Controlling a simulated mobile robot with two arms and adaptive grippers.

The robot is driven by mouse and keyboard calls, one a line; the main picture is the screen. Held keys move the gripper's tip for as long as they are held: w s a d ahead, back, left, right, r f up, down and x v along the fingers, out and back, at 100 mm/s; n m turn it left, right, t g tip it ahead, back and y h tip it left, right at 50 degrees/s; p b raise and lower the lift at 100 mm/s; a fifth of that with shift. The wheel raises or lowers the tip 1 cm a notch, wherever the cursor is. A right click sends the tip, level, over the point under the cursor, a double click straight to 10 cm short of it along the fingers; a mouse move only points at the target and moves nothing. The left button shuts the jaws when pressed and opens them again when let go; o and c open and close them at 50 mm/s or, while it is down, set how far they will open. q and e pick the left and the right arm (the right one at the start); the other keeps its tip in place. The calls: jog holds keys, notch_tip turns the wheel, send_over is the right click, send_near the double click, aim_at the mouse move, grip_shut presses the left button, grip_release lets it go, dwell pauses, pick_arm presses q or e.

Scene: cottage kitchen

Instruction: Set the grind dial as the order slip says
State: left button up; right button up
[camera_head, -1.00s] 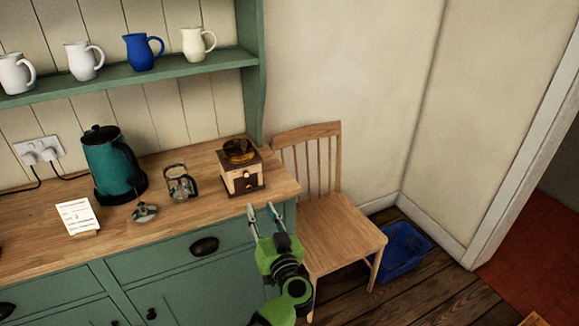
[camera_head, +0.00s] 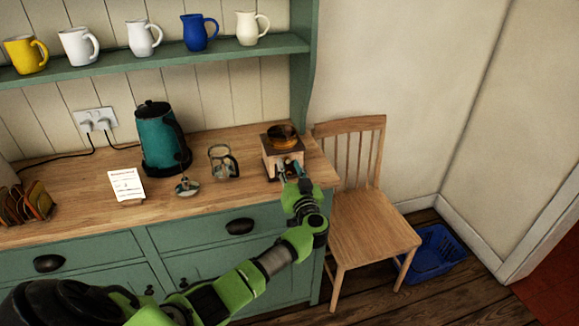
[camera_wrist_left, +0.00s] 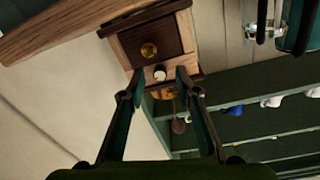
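The wooden coffee grinder (camera_head: 270,155), with a brass-coloured bowl on top, stands at the right end of the counter. In the left wrist view its front shows a dark drawer with a brass knob (camera_wrist_left: 149,50) and a small pale dial (camera_wrist_left: 160,73). My left gripper (camera_head: 291,176) is in front of the grinder. Its fingers are open (camera_wrist_left: 160,76), one on each side of the dial, with gaps visible; contact cannot be told. The order slip (camera_head: 127,184) stands on the counter to the left; its writing is too small to read. My right gripper is not in view.
A teal kettle (camera_head: 161,140), a glass press jug (camera_head: 222,162) and its plunger (camera_head: 187,187) stand left of the grinder. A toast rack (camera_head: 28,203) is at far left. A wooden chair (camera_head: 372,230) is close beside the counter's right end. Jugs line the shelf (camera_head: 170,60).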

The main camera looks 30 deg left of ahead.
pick_arm(q)
jog(key=shift+w+a, duration=0.15)
jog(key=shift+w, duration=0.05)
grip_shut()
